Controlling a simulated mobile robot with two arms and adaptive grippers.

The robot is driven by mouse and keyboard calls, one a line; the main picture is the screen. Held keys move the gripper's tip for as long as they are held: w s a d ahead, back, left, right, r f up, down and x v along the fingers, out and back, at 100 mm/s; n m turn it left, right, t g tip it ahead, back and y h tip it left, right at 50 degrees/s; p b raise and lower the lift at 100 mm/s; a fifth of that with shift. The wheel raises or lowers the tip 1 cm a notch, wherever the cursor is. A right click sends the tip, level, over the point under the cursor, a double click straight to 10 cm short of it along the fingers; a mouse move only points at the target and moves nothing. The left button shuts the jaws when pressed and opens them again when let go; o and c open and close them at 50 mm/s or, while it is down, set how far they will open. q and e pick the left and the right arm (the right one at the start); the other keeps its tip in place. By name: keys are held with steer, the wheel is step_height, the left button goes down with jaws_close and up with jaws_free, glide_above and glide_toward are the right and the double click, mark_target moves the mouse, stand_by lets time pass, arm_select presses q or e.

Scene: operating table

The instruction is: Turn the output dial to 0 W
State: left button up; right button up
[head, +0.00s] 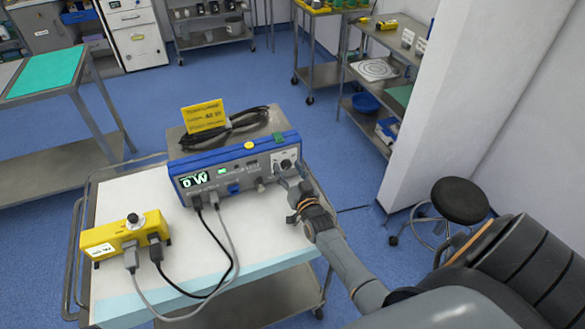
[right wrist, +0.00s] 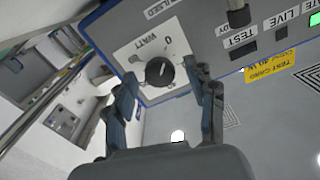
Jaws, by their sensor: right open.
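The output dial (right wrist: 159,72) is a round black knob on a white plate marked "WATT", with a 0 beside it, in the right wrist view. In the head view it sits at the right end of the blue-and-grey unit's front panel (head: 236,181). The unit's display (head: 194,180) appears to read 0 W in pale green. My right gripper (right wrist: 166,76) is open, its two fingers on either side of the dial; I cannot tell whether they touch it. In the head view the right gripper (head: 284,182) is at the panel's right end. My left gripper is not in view.
A yellow box (head: 125,238) with a knob stands left on the white-topped cart (head: 185,250), cabled to the unit. A black stool (head: 460,199) stands right, near a wall.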

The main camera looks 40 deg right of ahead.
steer(key=v, duration=1.2)
steer(key=shift+f, duration=0.1)
